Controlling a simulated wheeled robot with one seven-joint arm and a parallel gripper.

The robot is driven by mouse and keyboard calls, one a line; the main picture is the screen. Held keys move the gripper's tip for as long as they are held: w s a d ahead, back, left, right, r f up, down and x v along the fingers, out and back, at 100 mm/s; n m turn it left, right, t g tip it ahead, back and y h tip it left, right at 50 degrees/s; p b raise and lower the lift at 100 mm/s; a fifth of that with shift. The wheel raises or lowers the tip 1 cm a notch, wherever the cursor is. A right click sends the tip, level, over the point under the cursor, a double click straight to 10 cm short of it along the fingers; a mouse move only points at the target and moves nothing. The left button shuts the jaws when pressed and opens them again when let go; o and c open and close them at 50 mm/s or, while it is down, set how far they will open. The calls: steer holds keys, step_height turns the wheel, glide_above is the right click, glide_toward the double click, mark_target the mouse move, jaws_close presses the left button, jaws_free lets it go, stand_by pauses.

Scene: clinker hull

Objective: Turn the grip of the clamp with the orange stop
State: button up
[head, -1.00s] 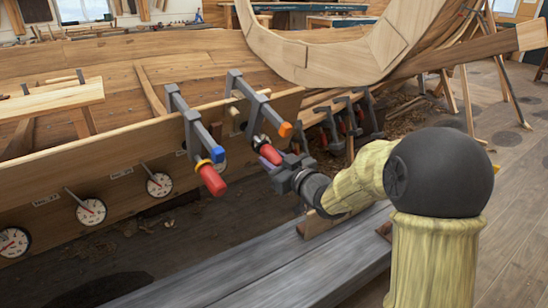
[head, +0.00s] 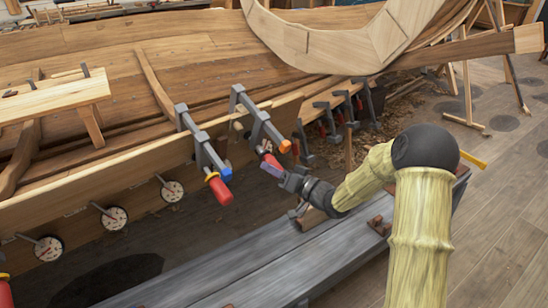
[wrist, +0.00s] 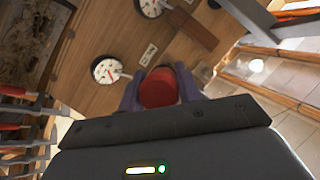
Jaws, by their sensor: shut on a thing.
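The clamp with the orange stop (head: 259,117) is a grey bar clamp hung over the plank edge of the hull. Its orange stop (head: 285,146) sits at the bar's lower end, right of its red grip (head: 266,155). My gripper (head: 272,167) is shut on that grip, and its fingers hide part of it. In the wrist view the round red end of the grip (wrist: 158,88) shows between my gripper's two purple-grey fingers (wrist: 160,97). To the left hangs a similar clamp with a blue stop (head: 226,174) and a red grip (head: 220,190), apart from my gripper.
Several dark clamps (head: 340,112) hang farther right along the hull. Dial gauges (head: 114,217) line the plank at left. A grey bench (head: 250,270) runs below my arm. A red thing (head: 5,292) shows at the lower left edge. Open floor lies at right.

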steer(key=shift+d+m+g+y+p, duration=0.1)
steer(key=shift+m+g+y+p, duration=0.4)
steer(key=shift+m+p, duration=0.55)
steer(key=shift+s+f+m+y+p, duration=0.1)
steer(key=shift+m+y+p, duration=0.5)
steer(key=shift+p, duration=0.2)
steer(key=shift+f, duration=0.1)
steer(key=o, duration=1)
steer(key=shift+c, duration=0.2)
steer(key=shift+o, duration=0.2)
steer(key=shift+r, duration=0.2)
steer(key=v, duration=1.7)
steer(key=shift+d+f, duration=0.15)
steer(key=shift+d, duration=0.05)
